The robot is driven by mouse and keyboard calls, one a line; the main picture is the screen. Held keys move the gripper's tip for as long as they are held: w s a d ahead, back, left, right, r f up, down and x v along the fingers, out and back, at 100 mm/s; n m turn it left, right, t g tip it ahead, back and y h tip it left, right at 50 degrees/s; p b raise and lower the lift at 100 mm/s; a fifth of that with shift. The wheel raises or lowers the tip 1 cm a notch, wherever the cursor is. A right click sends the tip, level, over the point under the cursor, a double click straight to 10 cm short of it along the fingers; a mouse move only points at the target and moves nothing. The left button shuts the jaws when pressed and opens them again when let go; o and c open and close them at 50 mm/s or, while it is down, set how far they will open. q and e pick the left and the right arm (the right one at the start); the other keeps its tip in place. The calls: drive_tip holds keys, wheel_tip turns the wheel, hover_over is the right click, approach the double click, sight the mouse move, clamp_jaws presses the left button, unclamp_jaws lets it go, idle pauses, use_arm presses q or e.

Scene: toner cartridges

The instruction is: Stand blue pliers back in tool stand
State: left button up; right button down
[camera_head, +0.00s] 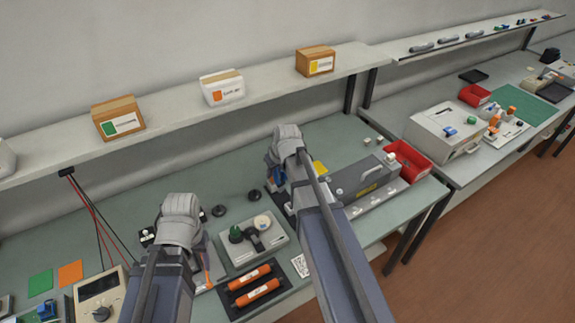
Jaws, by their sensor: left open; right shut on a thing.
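My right gripper (287,145) is seen from above and behind over the bench, next to a grey machine. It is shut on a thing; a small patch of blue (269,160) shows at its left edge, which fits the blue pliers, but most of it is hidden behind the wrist. A dark stand-like object (279,197) shows just below and left of this gripper, partly covered by my arm; I cannot make out its slots. My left gripper (182,215) is open over the bench at the left; its fingertips are mostly hidden.
A grey machine with a handle (368,183) and a red bin (408,160) stand at the right. A shelf (250,97) with boxes runs behind.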

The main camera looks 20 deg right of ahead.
drive_tip(key=s+d+r+m, duration=0.1)
drive_tip(key=s+d+r+m+p, duration=0.1)
drive_tip(key=d, duration=0.1)
drive_tip(key=shift+s+h, duration=0.1)
drive_tip(key=shift+h, duration=0.2)
use_arm(q)
wheel_tip(320, 180, down, 4)
drive_tip(key=b, duration=0.6)
drive_tip(key=shift+f, duration=0.25)
use_arm(e)
wheel_tip(320, 180, down, 6)
drive_tip(key=shift+d+f, duration=0.2)
drive_tip(key=shift+d, duration=0.05)
use_arm(q)
drive_tip(key=shift+f+b, duration=0.15)
drive_tip(key=shift+b, duration=0.2)
use_arm(e)
drive_tip(key=shift+f, duration=0.15)
use_arm(q)
drive_tip(key=shift+f+b, duration=1.65)
use_arm(e)
drive_tip(key=shift+f, duration=1.65)
use_arm(q)
drive_tip(key=shift+f+b, duration=0.75)
use_arm(e)
drive_tip(key=shift+f, duration=0.75)
drive_tip(key=c, duration=0.7)
unclamp_jaws()
drive_tip(key=shift+s, duration=0.1)
